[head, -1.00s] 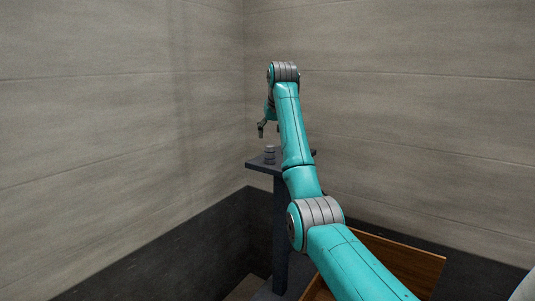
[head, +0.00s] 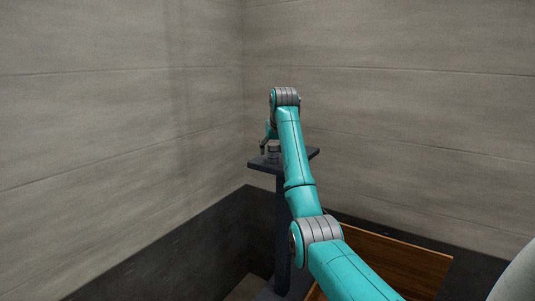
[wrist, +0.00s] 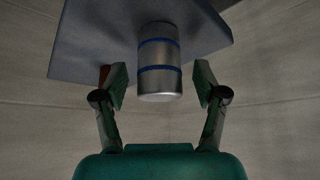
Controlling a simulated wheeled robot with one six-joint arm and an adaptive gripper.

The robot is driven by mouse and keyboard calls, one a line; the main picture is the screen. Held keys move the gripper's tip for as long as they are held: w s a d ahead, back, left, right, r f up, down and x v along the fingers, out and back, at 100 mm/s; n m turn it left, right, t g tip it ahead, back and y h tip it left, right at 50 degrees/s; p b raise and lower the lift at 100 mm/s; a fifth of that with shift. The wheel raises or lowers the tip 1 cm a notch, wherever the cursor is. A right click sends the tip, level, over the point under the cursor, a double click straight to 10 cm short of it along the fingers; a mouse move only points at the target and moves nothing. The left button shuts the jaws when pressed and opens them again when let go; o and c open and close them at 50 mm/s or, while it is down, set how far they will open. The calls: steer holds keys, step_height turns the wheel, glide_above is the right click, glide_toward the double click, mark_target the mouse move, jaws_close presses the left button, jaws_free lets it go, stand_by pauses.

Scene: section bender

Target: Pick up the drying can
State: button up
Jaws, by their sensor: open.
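The drying can (wrist: 159,66) is a small silver cylinder with blue bands. In the wrist view it stands on a dark grey stand top (wrist: 90,45), and its near end lies between my two open fingers. My gripper (wrist: 168,85) is open, with a gap on each side of the can and no finger touching it that I can see. In the head view the can (head: 273,151) is small and partly hidden by my gripper (head: 267,148), which is down at the stand top (head: 262,166).
The stand is a narrow post with a small flat top near the room corner. Grey panelled walls rise behind and to the left. A brown wooden board (head: 400,262) stands at the lower right, partly behind my arm.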

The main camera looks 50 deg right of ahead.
steer(key=shift+w+f, duration=0.1)
steer(key=shift+f, duration=0.05)
steer(key=c, duration=1.2)
steer(key=shift+c, duration=0.2)
